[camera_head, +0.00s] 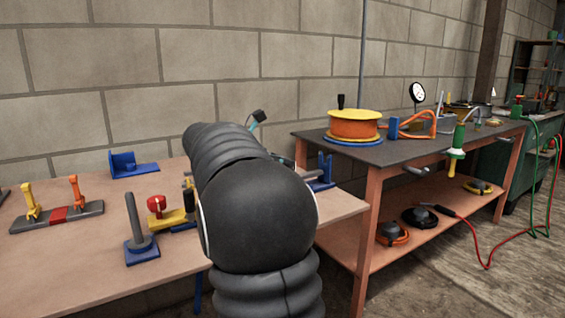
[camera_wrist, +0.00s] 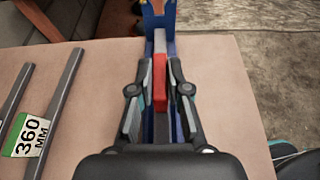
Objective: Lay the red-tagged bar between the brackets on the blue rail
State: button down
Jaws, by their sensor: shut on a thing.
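In the wrist view, my gripper (camera_wrist: 159,72) is shut on the red-tagged bar, with a finger on each side of its red tag (camera_wrist: 159,88). The grey bar (camera_wrist: 159,45) runs lengthwise in line with the blue rail (camera_wrist: 178,125) beneath it. A blue bracket (camera_wrist: 157,18) stands at the rail's far end, close to the bar's far end. I cannot tell whether the bar touches the rail. The near end of bar and rail is hidden by my gripper body. In the head view, my arm hides the bar; a blue bracket (camera_head: 324,170) shows right of it.
Two grey bars (camera_wrist: 60,95) lie left of the rail, beside a "360 MM" label (camera_wrist: 26,136). On the bench (camera_head: 80,272) stand a blue-based post (camera_head: 141,240), a red-knobbed yellow fixture (camera_head: 160,210), a clamp fixture (camera_head: 58,215) and a blue block (camera_head: 130,166). A dark-topped table (camera_head: 420,148) adjoins right.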

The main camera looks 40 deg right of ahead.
jog(key=shift+r+p, duration=0.1)
jog(key=shift+p, duration=0.3)
jog(key=shift+f+b, duration=0.6)
jog(key=shift+f, duration=0.75)
jog(key=c, duration=1.1)
grip_release()
jog(key=shift+o, duration=0.2)
jog(key=v, duration=1.2)
